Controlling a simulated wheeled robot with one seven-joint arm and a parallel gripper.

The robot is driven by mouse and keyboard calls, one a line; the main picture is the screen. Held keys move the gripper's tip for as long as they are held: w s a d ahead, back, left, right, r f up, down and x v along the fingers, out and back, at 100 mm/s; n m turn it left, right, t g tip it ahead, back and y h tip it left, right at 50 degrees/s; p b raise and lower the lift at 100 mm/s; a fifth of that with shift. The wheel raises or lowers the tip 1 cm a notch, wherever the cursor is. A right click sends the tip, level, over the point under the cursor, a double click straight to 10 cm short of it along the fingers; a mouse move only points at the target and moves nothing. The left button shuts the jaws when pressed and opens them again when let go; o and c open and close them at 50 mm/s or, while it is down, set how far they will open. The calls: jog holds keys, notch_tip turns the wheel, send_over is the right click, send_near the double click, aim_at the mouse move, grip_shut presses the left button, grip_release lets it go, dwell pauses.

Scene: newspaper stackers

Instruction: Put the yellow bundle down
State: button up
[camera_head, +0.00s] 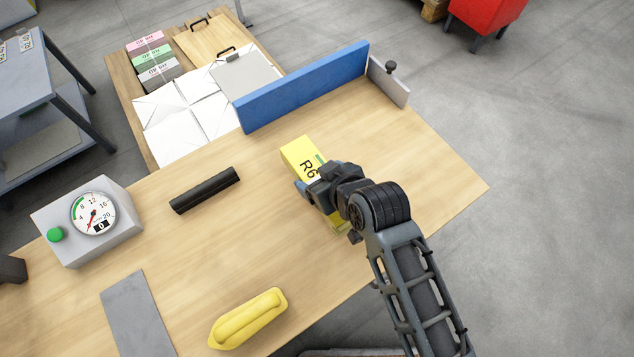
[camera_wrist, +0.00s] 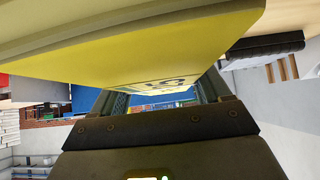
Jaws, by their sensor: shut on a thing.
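The yellow bundle (camera_head: 300,154) is a flat-sided yellow block with black lettering ending in "R6" and a green mark. It is over the right part of the wooden table (camera_head: 405,165), in front of the blue board. My gripper (camera_head: 318,187) is shut on it and covers its near middle. In the wrist view the bundle (camera_wrist: 150,50) fills the upper middle, between the two fingers of my gripper (camera_wrist: 158,98). I cannot tell whether its underside touches the table.
A blue upright board (camera_head: 305,88) and a grey end plate (camera_head: 388,84) stand behind. A black bar (camera_head: 205,190), a dial scale (camera_head: 88,222), a grey plate (camera_head: 137,315) and a yellow banana-like object (camera_head: 248,318) lie left and in front. Bare tabletop surrounds the bundle.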

jog(key=shift+w+a+f, duration=0.15)
jog(key=shift+a+f, duration=0.1)
jog(key=shift+a, duration=0.1)
jog(key=shift+f, duration=1.85)
jog(key=shift+f, duration=0.1)
jog(key=o, duration=1.7)
jog(key=shift+f, duration=0.1)
jog(key=shift+s+d+r, duration=0.15)
jog(key=shift+s+r, duration=0.05)
jog(key=shift+r, duration=0.15)
jog(key=v, duration=1.1)
jog(key=shift+s+d+r+p, duration=0.1)
jog(key=shift+s+p, duration=0.1)
jog(key=shift+p, duration=0.15)
